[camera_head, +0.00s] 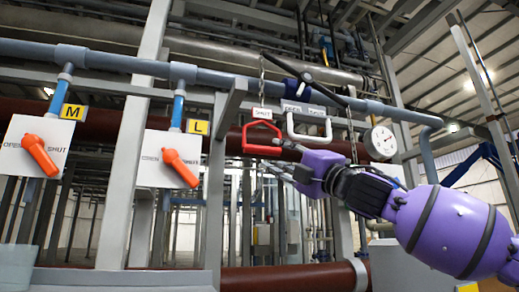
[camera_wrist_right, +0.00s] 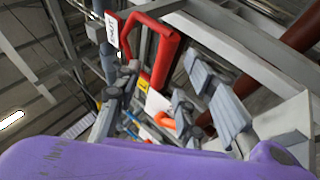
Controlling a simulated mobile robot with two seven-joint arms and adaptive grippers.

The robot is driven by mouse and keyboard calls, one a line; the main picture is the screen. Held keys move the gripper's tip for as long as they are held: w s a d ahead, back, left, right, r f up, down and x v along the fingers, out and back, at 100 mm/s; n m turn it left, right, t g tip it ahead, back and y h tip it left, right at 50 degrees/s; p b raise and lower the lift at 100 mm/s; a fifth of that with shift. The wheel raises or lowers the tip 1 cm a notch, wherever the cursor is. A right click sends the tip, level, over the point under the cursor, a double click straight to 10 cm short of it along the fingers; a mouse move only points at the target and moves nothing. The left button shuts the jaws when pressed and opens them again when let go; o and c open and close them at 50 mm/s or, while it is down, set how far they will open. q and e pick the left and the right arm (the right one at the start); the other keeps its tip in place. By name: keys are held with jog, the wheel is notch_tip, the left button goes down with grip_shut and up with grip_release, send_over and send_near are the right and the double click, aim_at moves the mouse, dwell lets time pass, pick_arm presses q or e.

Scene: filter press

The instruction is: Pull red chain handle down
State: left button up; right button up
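The red chain handle (camera_head: 262,150) is a hanging loop with a white label above it in the head view, below the overhead pipe. In the right wrist view the red handle (camera_wrist_right: 166,58) shows just beyond the fingertips, near the gap between them. My right gripper (camera_head: 277,156) comes in from the right, with its fingers at the lower right of the red handle. Its fingers stand apart in the wrist view (camera_wrist_right: 162,72), with nothing clearly held. I cannot tell whether a finger touches the handle. My left gripper is not in view.
A white handle (camera_head: 308,137) hangs close to the right of the red one. A round gauge (camera_head: 380,142) is further right. Two white panels with orange levers (camera_head: 180,168) are at the left. Grey beams and a dark red pipe (camera_head: 108,122) run behind.

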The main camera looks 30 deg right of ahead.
aim_at(265, 150)
jog(key=shift+w+a+r+p, duration=0.25)
jog(key=shift+w+r, duration=0.15)
jog(key=shift+r, duration=0.15)
jog(key=shift+w+a+r+p, duration=0.2)
jog(key=shift+w+r, duration=0.15)
jog(key=shift+r, duration=0.2)
jog(key=w, duration=0.2)
jog(key=w+a+r, duration=0.1)
jog(key=w, duration=0.1)
jog(key=shift+p, duration=0.35)
jog(key=shift+w+f, duration=0.1)
jog(key=shift+w, duration=0.2)
jog(key=shift+c, duration=0.3)
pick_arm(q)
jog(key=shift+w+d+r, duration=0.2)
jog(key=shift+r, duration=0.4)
pick_arm(e)
grip_shut()
